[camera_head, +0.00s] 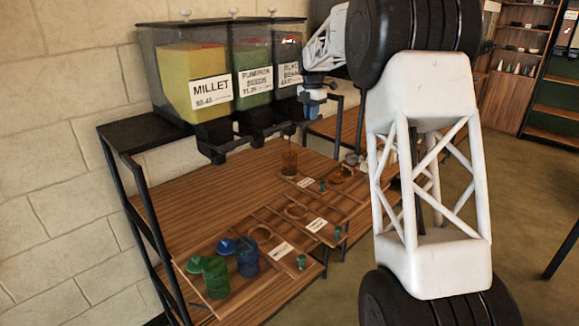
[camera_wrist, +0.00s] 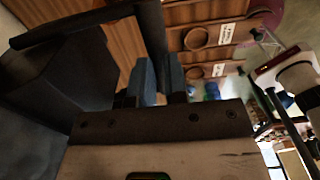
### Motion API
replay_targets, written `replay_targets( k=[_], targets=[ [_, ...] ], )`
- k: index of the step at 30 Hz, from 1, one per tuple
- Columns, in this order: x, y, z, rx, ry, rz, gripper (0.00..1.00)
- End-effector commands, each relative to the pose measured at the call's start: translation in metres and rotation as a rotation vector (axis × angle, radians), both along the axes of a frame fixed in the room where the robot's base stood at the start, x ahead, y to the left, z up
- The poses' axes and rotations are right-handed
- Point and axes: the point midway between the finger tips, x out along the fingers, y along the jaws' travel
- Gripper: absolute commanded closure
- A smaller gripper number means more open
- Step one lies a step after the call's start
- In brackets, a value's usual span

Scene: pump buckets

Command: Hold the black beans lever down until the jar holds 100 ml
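The black beans dispenser (camera_head: 288,60) is the rightmost of the bins, partly behind my arm. My gripper (camera_head: 312,108) is at its front, low on the bin. In the wrist view my blue fingers (camera_wrist: 160,82) stand close together with the dark lever bar (camera_wrist: 151,30) between them. They look shut on it, though the contact is partly hidden. How far the lever is pressed cannot be told. A clear jar (camera_head: 289,160) stands upright on the shelf below the black beans outlet. Its contents look dark, but the level is too small to read.
The millet bin (camera_head: 180,75) and pumpkin seeds bin (camera_head: 250,90) stand to the left. A green jar (camera_head: 215,275) and a blue jar (camera_head: 247,258) stand at the front left of the wooden shelf (camera_head: 185,200). Round recesses and small labels lie between them and the clear jar.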

Motion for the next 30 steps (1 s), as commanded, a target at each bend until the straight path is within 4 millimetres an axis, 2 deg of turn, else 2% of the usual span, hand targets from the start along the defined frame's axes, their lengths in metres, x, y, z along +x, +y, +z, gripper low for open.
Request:
replay_targets(
  k=[30],
  targets=[
    [0.001,0.001,-0.015,0.000,0.001,0.000,0.87]
  ],
)
